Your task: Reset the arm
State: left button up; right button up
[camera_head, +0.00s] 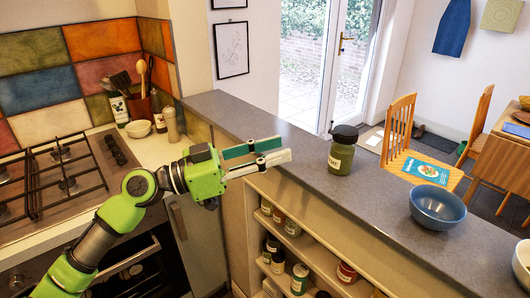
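My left arm comes in from the lower left, green and grey. My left gripper (284,149) points right, in front of the grey counter ledge and over the open shelves. Its two fingers stand apart, with a dark teal inner face showing on the far one, and I see nothing held between them. A dark green jar (341,156) with a black lid stands upright on the ledge to the right of the fingertips, apart from them. My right gripper is not in view.
The grey ledge (236,112) runs from upper left to lower right, with a blue bowl (437,208) on it. Shelves below hold several jars (299,277). A gas stove (62,182) is at the left, near a utensil holder (141,106). Wooden chairs (398,127) stand beyond.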

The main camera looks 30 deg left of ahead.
pick_arm(q)
jog(key=shift+s+a+f, duration=0.1)
jog(key=shift+s+a, duration=0.35)
jog(key=shift+s, duration=0.1)
